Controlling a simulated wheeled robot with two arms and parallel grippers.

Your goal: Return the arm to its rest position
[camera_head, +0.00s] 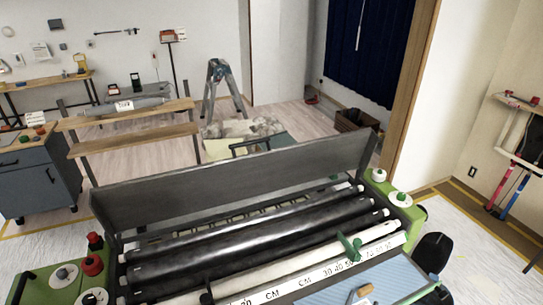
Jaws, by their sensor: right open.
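My right gripper (434,272) shows as dark parts at the lower right, just outside the right end of the wallpaper paster (240,185). It is open, and I see nothing held between its fingers. Much of my right arm is out of the picture. My left gripper is not in view. The paster has a long grey raised panel, dark rollers (250,240) and a white ruler strip (330,267) marked CM. Its green end housings carry red and white knobs. A green clip (349,246) stands on the ruler strip.
A light blue board (365,283) with a small tool on it lies at the front. Behind stand a wooden bench (130,129), a blue-grey cabinet (38,175) and a stepladder (222,88). A wall shelf (520,105) is at right. The floor right of the paster is mostly clear.

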